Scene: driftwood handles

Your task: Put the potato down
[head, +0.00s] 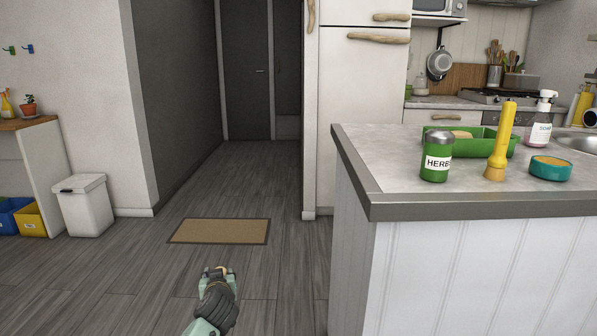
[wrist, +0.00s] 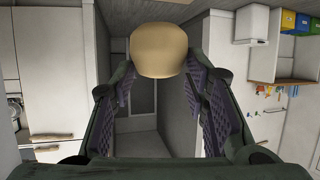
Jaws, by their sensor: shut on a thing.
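The potato (wrist: 161,49) is a tan, rounded lump held between the fingertips in the wrist view. My gripper (wrist: 160,72) is shut on it, with one dark ridged finger on each side. In the head view my gripper (head: 220,272) shows at the bottom, low over the wooden floor and left of the counter. Only a small pale bit of the potato (head: 222,269) shows there at the fingertips; the rest is hidden by the gripper.
The grey counter top (head: 385,178) at right carries a green herb jar (head: 436,170), a yellow brush (head: 501,143), a teal bowl (head: 550,170), a green tray (head: 492,148) and a soap bottle (head: 542,125). A brown mat (head: 220,231) and a white bin (head: 86,207) stand on the floor. The counter's left front corner is bare.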

